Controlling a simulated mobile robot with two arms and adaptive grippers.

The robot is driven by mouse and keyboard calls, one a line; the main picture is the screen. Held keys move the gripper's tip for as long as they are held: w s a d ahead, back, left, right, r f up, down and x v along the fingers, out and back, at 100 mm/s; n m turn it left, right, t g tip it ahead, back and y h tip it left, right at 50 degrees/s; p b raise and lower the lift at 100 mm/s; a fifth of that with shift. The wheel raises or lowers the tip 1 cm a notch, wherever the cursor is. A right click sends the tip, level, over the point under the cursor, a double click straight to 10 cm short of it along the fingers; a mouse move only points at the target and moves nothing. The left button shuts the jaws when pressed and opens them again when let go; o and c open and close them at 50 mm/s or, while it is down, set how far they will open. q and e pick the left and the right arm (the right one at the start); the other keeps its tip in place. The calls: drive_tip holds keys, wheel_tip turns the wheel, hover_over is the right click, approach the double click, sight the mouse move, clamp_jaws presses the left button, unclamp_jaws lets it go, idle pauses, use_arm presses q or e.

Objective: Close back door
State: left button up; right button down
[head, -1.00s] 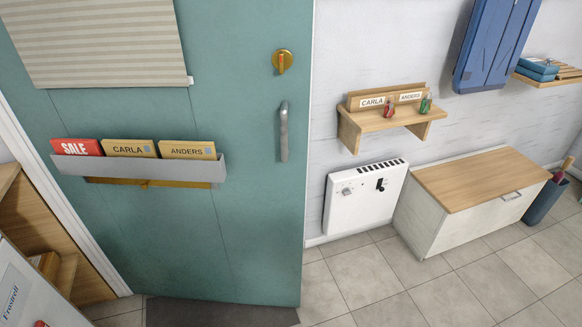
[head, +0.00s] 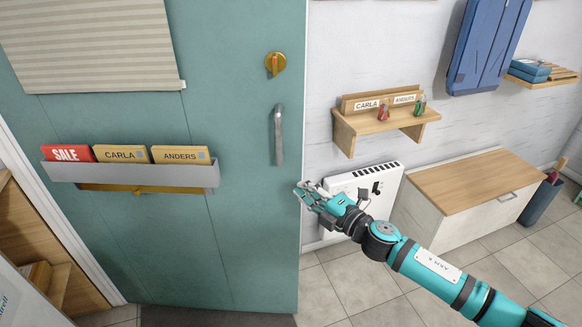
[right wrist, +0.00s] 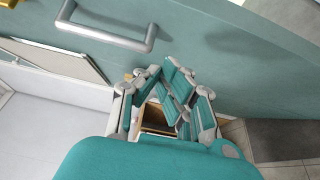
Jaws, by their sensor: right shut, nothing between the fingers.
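The back door (head: 240,220) is teal and stands ajar at the left of the head view, its free edge near the middle. It carries a grey handle (head: 279,135) and a brass lock knob (head: 275,64). My right gripper (head: 308,192) is shut and empty, at the door's free edge below and right of the handle. I cannot tell whether it touches the door. In the right wrist view the fingers (right wrist: 165,85) are close to the door face, and the handle (right wrist: 110,30) shows at the top left. My left gripper is not in view.
A mail holder (head: 130,175) with labelled cards hangs on the door, below a blind (head: 90,50). Right of the door are a wall heater (head: 385,185), a small shelf (head: 385,125) and a bench (head: 465,190). Tiled floor (head: 390,300) is open at the lower right.

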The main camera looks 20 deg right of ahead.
drive_tip(key=shift+w+a+p, duration=0.1)
drive_tip(key=shift+w+a, duration=0.1)
drive_tip(key=shift+w, duration=1.3)
drive_tip(key=shift+w+a+p, duration=0.15)
drive_tip(key=shift+w, duration=1.4)
drive_tip(key=shift+w+a+p, duration=0.1)
drive_tip(key=shift+w+a, duration=0.1)
drive_tip(key=shift+w, duration=1.3)
